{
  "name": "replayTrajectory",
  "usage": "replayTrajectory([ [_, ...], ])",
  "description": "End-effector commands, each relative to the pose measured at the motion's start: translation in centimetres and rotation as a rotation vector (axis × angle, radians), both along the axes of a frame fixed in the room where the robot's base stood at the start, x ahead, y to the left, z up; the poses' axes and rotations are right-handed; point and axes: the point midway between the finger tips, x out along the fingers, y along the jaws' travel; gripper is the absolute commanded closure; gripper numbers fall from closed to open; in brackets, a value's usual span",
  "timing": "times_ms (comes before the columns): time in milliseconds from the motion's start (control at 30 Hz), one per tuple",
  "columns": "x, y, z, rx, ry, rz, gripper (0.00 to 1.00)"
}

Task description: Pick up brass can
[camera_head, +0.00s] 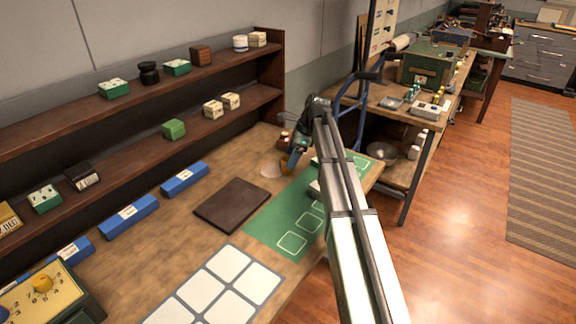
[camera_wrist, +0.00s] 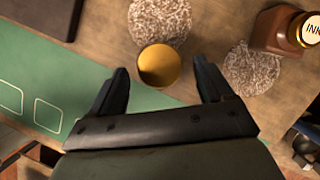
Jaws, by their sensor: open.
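The brass can (camera_wrist: 159,66) shows in the wrist view as a round, golden-yellow thing seen from above. It stands on the wooden counter, at the edge of a pale speckled round mat. My gripper (camera_wrist: 163,82) is open, with one dark finger to each side of the can and the can a little ahead, between the tips. I cannot tell whether either finger touches it. In the head view my gripper (camera_head: 290,162) is low over the far end of the counter, and the can is mostly hidden by it.
An ink bottle (camera_wrist: 278,30) stands close on the right in the wrist view, beside a second speckled round mat (camera_wrist: 251,68). A green mat (camera_head: 262,228) and a dark brown board (camera_head: 232,205) lie on the counter. Shelves (camera_head: 150,135) with small boxes line the wall.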

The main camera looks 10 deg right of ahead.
Motion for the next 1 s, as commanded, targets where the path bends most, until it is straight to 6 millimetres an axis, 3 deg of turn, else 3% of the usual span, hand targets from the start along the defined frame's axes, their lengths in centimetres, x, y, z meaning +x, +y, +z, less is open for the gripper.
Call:
replayTrajectory([
  [300, 0.3, 1.4, -3.7, 0.0, 0.001, 0.0, 0.2],
  [567, 0.3, 1.4, -3.9, 0.0, 0.0, 0.0, 0.21],
  [1000, 0.3, 1.4, -3.8, 0.0, 0.0, 0.0, 0.63],
])
